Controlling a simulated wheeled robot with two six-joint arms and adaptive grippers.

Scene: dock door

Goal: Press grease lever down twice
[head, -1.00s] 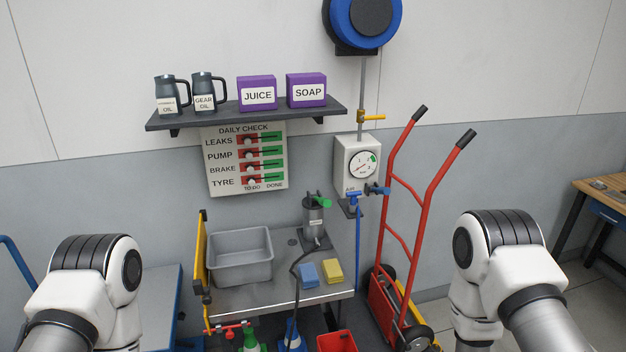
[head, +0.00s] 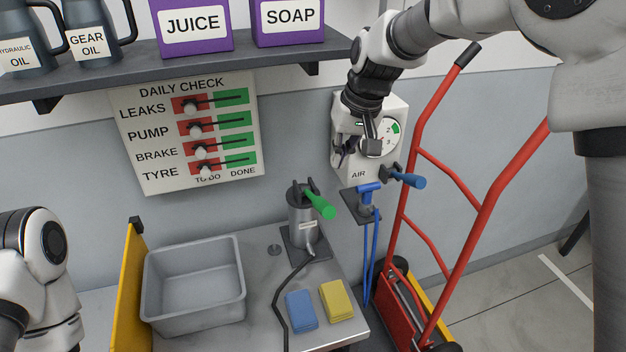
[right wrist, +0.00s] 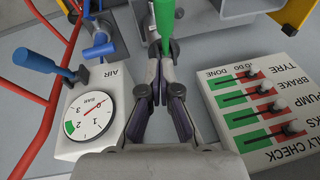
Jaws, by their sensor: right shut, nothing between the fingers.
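The grease pump is a grey cylinder (head: 303,222) standing on the metal bench, with a green-handled lever (head: 320,204) sloping down to the right from its top. The green handle also shows in the right wrist view (right wrist: 165,22), beyond the fingertips at the top. My right gripper (head: 357,160) is shut and empty. It hangs in front of the air gauge box, above and to the right of the green lever, apart from it in the head view. In the right wrist view its fingers (right wrist: 160,70) point toward the lever. My left gripper is out of view.
The air gauge box (head: 398,160) has a blue-handled valve (head: 408,179) close to my right gripper. A blue tap handle (head: 369,187) sits below it. The daily check board (head: 125,125), shelf (head: 120,72), grey tub (head: 192,325), sponges (head: 338,301) and red hand truck (head: 486,205) surround the pump.

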